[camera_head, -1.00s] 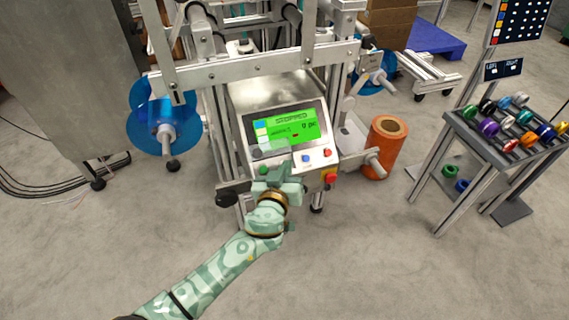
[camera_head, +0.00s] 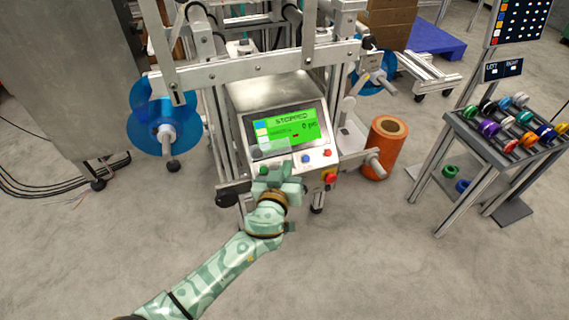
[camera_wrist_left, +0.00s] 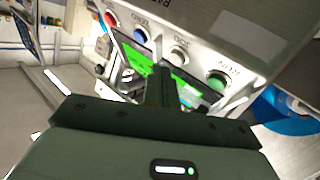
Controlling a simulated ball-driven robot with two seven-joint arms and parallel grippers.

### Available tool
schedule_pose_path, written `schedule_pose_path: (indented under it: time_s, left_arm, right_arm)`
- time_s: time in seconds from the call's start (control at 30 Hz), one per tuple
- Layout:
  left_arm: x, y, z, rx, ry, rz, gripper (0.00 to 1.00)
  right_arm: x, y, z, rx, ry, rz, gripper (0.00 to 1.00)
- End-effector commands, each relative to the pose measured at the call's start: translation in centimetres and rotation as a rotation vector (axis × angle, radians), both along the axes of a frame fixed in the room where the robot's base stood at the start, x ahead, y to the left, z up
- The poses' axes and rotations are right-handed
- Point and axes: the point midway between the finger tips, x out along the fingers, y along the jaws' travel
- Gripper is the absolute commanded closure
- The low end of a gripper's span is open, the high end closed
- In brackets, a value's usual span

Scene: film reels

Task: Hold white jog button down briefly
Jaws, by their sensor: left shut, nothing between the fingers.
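The control panel (camera_head: 283,135) has a green screen reading STOPPED and 0 pc. The white jog button (camera_wrist_left: 179,58) shows in the left wrist view between the blue button (camera_wrist_left: 140,35) and the green button (camera_wrist_left: 217,80). My left gripper (camera_head: 271,152) is shut and empty, in front of the panel's lower edge. In the left wrist view its fingertips (camera_wrist_left: 160,72) are close to the jog button, slightly to its left; I cannot tell whether they touch it. In the head view the gripper hides the jog button. My right gripper is not in view.
A red button (camera_head: 327,153) and a red-and-yellow emergency stop (camera_head: 329,177) sit right of the gripper. Blue reels (camera_head: 150,120) flank the machine. An orange roll (camera_head: 385,147) and a rack of coloured spools (camera_head: 510,125) stand right. The floor in front is clear.

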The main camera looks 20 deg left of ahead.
Motion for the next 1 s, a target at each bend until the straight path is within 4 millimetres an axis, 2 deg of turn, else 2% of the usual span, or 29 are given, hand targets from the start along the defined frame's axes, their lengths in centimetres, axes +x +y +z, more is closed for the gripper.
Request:
schedule_pose_path:
  time_s: [0.77,1.0]
  left_arm:
    - [0.01,0.01,-0.01,0.000,0.000,0.000,1.00]
    - [0.32,0.25,-0.66,-0.001,0.002,0.001,1.00]
  right_arm:
    - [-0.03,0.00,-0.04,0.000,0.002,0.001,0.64]
    - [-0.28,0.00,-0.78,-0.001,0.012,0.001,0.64]
